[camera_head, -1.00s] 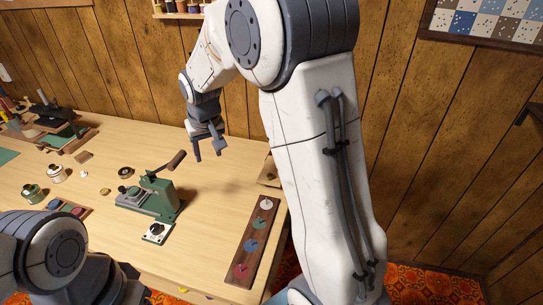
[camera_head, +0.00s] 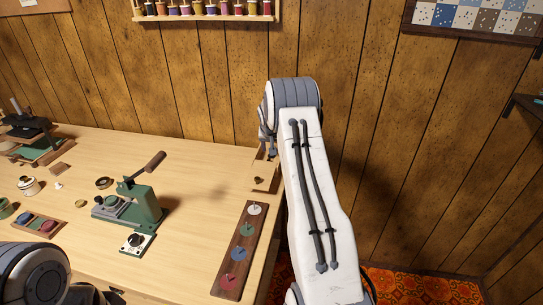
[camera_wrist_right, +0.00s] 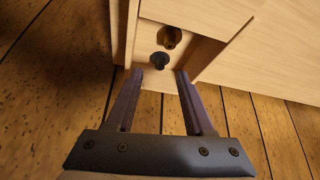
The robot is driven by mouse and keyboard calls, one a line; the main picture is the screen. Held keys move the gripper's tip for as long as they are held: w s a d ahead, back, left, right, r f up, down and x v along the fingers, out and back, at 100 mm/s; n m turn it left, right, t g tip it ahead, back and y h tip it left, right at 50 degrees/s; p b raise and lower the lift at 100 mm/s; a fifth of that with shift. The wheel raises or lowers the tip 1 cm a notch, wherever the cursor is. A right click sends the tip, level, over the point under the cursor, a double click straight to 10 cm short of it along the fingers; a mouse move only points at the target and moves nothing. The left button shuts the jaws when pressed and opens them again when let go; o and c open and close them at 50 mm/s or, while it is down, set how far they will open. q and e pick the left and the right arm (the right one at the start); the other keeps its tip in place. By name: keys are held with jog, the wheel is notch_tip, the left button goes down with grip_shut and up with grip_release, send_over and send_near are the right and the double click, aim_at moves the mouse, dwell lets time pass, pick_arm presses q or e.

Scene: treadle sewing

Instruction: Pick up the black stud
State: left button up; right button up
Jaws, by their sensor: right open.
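The black stud (camera_wrist_right: 160,63) stands in a shallow light-wood recess (camera_wrist_right: 148,76) in the right wrist view, beside a larger brass-coloured stud (camera_wrist_right: 171,37). My right gripper (camera_wrist_right: 160,73) is open, its two fingers apart and nothing between them. The black stud shows just beyond the fingertips, roughly centred between them; the remaining distance is hard to judge. In the head view my right gripper (camera_head: 268,145) is small and mostly hidden by the arm at the bench's back right. My left gripper (camera_head: 95,293) is only partly seen at the bottom left, and its jaws are unclear.
A green hand press (camera_head: 140,208) with a wooden handle stands mid-bench. A dark wooden strip (camera_head: 250,235) with coloured discs lies at the bench's right edge. A plank wall rises behind, with a spool rack (camera_head: 205,18). Free bench top lies behind the press.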

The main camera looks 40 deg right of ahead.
aim_at(271, 158)
jog(key=x, duration=0.4)
jog(key=shift+f, duration=0.15)
grip_shut()
